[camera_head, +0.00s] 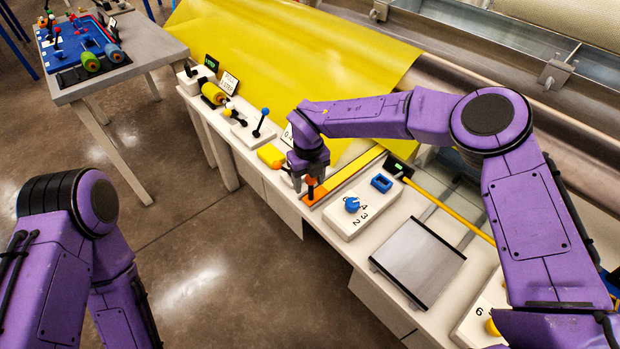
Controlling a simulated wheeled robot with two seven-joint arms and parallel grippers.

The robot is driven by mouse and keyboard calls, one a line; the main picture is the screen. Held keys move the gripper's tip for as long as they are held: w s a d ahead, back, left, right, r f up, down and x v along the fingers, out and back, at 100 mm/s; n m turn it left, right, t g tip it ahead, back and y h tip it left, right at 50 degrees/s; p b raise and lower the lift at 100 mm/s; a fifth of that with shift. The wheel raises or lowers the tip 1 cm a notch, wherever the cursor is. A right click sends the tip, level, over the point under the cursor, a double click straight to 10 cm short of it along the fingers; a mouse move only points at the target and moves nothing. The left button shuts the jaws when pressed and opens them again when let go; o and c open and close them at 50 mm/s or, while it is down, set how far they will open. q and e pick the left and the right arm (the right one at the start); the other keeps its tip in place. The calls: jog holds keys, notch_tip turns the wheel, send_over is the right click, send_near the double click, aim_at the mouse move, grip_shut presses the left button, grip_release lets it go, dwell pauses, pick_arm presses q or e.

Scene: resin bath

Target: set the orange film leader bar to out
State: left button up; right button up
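A white box with a blue knob (352,204) and numbers is just right of the strip. A yellow roller (271,156) and a blue-tipped lever (262,122) are to the left. A yellow sheet (290,50) hangs behind. A grey plate (417,261) lies further right.

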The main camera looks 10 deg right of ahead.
jog(key=shift+w+d+r, duration=0.1)
jog(key=shift+r, duration=0.35)
notch_tip(320, 180, up, 10)
jog(key=shift+f+b, duration=0.15)
jog(key=shift+b, duration=0.6)
